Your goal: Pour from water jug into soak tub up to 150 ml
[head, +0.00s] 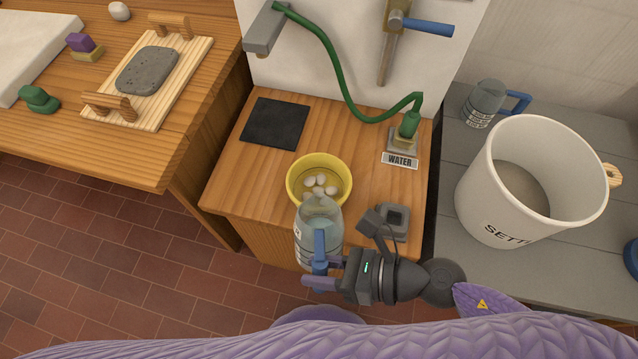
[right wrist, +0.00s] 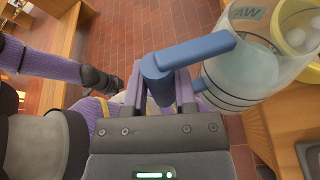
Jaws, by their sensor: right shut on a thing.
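In the right wrist view, the fingers (right wrist: 162,92) clasp the blue handle, and the jug (right wrist: 240,75) holds pale liquid. The jug's spout overlaps the tub's near rim in the head view; no stream shows. Several pale round objects lie in the tub; its water level is unclear. My left gripper (right wrist: 104,82) shows small, its jaws unclear.
A grey device (head: 391,222) stands right of the tub. Behind are a black mat (head: 274,123), a WATER plate (head: 399,160) and a green hose (head: 335,70). A large white bucket (head: 480,200) and a grey jug (head: 484,100) stand on the right bench.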

